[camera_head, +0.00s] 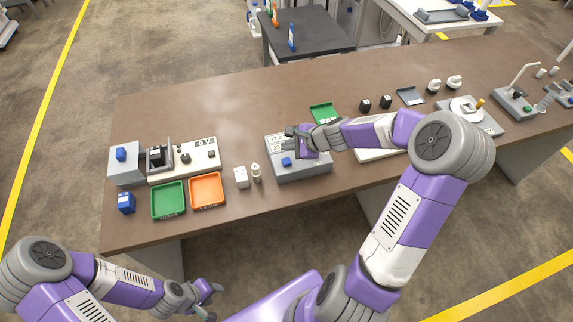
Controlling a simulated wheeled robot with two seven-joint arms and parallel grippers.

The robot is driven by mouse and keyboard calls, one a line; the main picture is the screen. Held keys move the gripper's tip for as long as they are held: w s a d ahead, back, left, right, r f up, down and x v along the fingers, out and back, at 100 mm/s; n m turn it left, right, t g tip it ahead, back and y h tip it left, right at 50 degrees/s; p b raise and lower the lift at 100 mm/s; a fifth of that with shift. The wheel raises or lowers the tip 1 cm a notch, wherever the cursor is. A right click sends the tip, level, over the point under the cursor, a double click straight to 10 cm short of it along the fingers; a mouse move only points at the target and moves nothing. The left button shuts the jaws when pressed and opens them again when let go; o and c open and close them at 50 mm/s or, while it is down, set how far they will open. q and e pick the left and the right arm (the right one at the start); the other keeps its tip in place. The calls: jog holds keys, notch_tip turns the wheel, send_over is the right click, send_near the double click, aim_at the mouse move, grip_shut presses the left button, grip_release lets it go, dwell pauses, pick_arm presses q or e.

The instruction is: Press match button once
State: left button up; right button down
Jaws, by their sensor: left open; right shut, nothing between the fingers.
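A grey console (302,173) with a sloped face stands near the middle of the brown table. It has small displays on its upper left and a blue block-like part (286,161) on its front face; I cannot read a match label on it. My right gripper (292,131) is shut and empty, over the console's upper part. The gripper and wrist hide part of the console's top, and contact cannot be told. My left gripper (214,296) is open and empty, in front of the table, well away from the console.
Another green tray (324,104) lies behind. My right arm spans the table's right half.

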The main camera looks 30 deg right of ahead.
aim_at(289, 162)
pick_arm(q)
jog(key=shift+f+b, duration=1.65)
jog(key=shift+f, duration=0.4)
pick_arm(e)
jog(key=shift+f, duration=2.15)
pick_arm(q)
jog(key=shift+f+b, duration=0.5)
pick_arm(e)
jog(key=shift+f, duration=0.4)
pick_arm(q)
jog(key=shift+f+b, duration=0.55)
pick_arm(e)
jog(key=shift+f, duration=0.5)
pick_arm(q)
jog(key=shift+r, duration=0.15)
pick_arm(e)
jog(key=shift+r, duration=0.15)
pick_arm(q)
jog(key=shift+r+p, duration=0.6)
jog(key=shift+p, duration=0.15)
pick_arm(e)
jog(key=shift+r, duration=0.8)
notch_tip(289, 162, up, 5)
jog(key=p, duration=0.4)
pick_arm(q)
notch_tip(289, 162, up, 4)
jog(key=shift+r, duration=0.1)
